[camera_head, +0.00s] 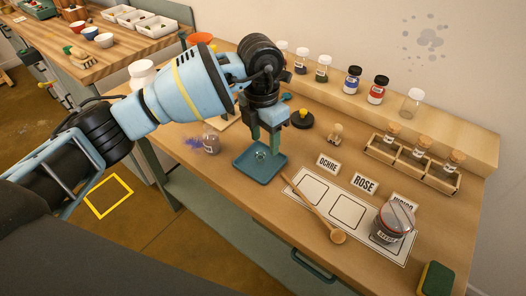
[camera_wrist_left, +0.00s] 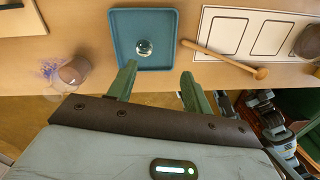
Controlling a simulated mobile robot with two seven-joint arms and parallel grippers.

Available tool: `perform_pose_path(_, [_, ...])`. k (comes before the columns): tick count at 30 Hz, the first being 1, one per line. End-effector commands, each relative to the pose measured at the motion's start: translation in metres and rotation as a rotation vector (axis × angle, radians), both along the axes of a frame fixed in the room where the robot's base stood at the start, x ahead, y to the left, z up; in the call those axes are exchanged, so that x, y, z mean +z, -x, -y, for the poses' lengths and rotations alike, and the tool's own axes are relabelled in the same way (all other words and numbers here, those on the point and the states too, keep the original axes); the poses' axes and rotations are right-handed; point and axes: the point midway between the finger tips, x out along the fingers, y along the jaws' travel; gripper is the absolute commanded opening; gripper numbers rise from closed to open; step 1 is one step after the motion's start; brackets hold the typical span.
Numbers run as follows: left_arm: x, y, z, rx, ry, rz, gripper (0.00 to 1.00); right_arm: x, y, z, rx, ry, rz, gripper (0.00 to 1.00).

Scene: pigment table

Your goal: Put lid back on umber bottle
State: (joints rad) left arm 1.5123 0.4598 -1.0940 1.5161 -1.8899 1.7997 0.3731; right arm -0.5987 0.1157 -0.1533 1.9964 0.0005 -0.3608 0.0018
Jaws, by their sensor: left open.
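My left gripper (camera_head: 266,147) is open and empty, pointing down over a blue tray (camera_head: 243,165). A small clear round glass piece (camera_head: 261,155), possibly the lid, lies on the tray just by the fingertips. In the left wrist view the glass piece (camera_wrist_left: 144,47) lies beyond the open fingers (camera_wrist_left: 158,75), apart from them. A glass bottle with brown contents (camera_head: 211,144), possibly the umber bottle, stands left of the tray near the table edge. The bottle (camera_wrist_left: 74,70) also shows in the left wrist view; I cannot read a label.
A wooden spoon (camera_head: 318,212) lies by a white mat (camera_head: 312,186) with name cards. A jar with a clasp (camera_head: 387,226) stands on the mat's right end. Several corked bottles stand in a wooden rack (camera_head: 385,151). Pigment bottles line the back shelf. A sponge (camera_head: 436,279) lies front right.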

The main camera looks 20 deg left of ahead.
Motion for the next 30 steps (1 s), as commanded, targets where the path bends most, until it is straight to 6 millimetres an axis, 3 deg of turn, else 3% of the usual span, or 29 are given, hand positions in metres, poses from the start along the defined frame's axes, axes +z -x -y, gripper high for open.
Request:
perform_pose_path(4, [0.009,-0.007,-0.013,0.019,-0.060,0.023,0.50,-0.001,0.000,0.000,0.000,0.000,-0.002,0.15])
perform_pose_path(13, [0.009,-0.007,-0.013,0.019,-0.060,0.023,0.50,-0.003,0.004,0.000,0.000,0.000,-0.010,0.15])
perform_pose_path(22, [-0.015,-0.007,-0.013,0.018,-0.058,0.021,0.50,-0.006,0.011,-0.001,-0.004,-0.003,-0.025,0.15])
perform_pose_path(30, [-0.017,-0.008,-0.013,0.018,-0.057,0.023,0.50,-0.005,0.009,-0.002,-0.005,-0.003,-0.022,0.15])
